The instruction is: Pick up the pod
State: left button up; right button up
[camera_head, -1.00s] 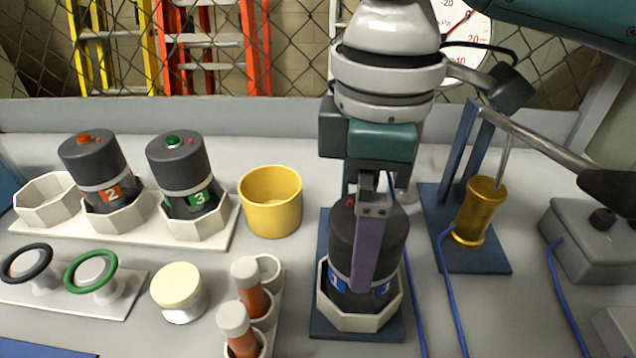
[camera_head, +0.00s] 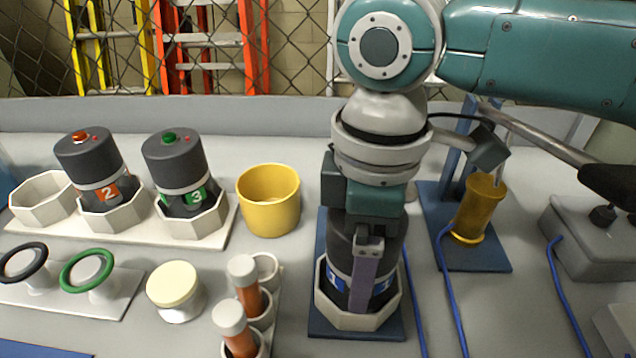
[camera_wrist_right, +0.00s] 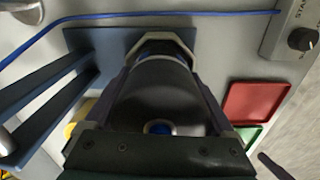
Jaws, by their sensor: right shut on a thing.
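The dark pod with a blue "1" label (camera_head: 341,240) stands upright in a white octagonal holder (camera_head: 348,317) on a blue plate. My right gripper (camera_head: 365,285) comes down from above with its fingers along the pod's sides and is shut on it. In the right wrist view the pod (camera_wrist_right: 160,92) fills the space between the fingers, with a blue button on its top. Pod 2 with an orange label (camera_head: 92,165) and pod 3 with a green label (camera_head: 177,165) stand in holders at the left. My left gripper is not in view.
A yellow cup (camera_head: 269,200) stands left of the gripped pod. A rack of capped orange tubes (camera_head: 246,305) and a cream-lidded jar (camera_head: 175,290) are in front. A brass cylinder (camera_head: 477,210) on a lever press and a grey control box (camera_head: 590,250) are at the right, with blue cables between.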

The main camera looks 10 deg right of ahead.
jog(key=c, duration=0.7)
jog(key=shift+r, duration=0.1)
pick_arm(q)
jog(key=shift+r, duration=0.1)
pick_arm(e)
jog(key=shift+r, duration=0.55)
pick_arm(q)
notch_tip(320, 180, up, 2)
jog(key=p, duration=0.2)
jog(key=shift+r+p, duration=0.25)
jog(key=shift+p, duration=0.1)
pick_arm(e)
notch_tip(320, 180, up, 19)
jog(key=shift+f, duration=0.1)
